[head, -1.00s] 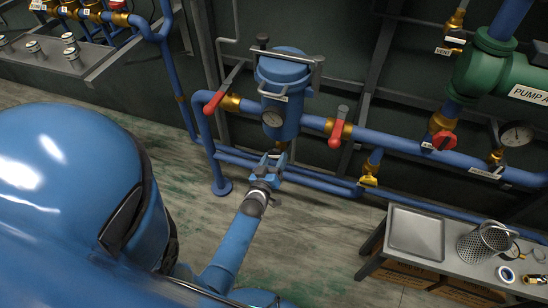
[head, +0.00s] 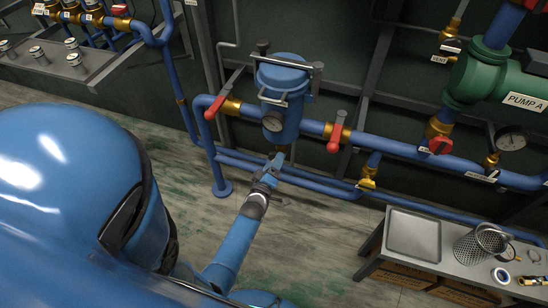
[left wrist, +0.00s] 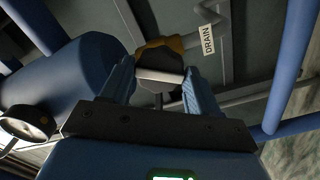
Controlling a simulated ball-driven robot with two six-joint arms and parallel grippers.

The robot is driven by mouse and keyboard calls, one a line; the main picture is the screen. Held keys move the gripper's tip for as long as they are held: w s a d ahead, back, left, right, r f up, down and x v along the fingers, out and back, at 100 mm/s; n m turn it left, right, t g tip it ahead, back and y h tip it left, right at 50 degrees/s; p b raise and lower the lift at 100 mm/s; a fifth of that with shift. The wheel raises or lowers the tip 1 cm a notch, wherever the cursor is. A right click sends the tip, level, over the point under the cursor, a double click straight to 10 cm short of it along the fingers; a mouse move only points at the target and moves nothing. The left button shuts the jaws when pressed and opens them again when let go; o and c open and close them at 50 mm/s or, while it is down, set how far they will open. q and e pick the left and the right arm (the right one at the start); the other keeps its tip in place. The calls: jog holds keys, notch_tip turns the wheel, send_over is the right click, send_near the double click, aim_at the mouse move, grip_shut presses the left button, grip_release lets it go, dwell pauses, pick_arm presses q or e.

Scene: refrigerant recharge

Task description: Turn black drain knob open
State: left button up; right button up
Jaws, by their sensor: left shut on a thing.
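My left gripper (head: 275,162) is just below the blue filter vessel (head: 283,90) in the head view. In the left wrist view its two blue fingers (left wrist: 160,70) sit on either side of the black drain knob (left wrist: 160,77) and are shut on it. The knob sits on a brass drain valve (left wrist: 158,51) under the vessel. A white DRAIN label (left wrist: 208,40) hangs beside it. The knob's turn angle cannot be told. In the head view the gripper hides the knob. My right gripper is not in view.
Red-handled valves (head: 212,108) and (head: 335,138) flank the vessel on the blue pipe. A pressure gauge (head: 272,122) is on its front. Low blue pipes (head: 325,183) run behind the gripper. A metal bench (head: 450,258) with a tray and strainer basket stands at right.

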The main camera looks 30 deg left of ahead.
pick_arm(q)
jog(key=shift+n, duration=0.9)
jog(key=shift+r, duration=0.1)
jog(key=n+p, duration=0.1)
jog(key=n, duration=0.2)
jog(key=shift+n, duration=0.4)
jog(key=o, duration=1)
jog(key=shift+o, duration=0.2)
jog(key=shift+s, duration=0.1)
jog(key=p+v, duration=0.2)
jog(key=v, duration=0.5)
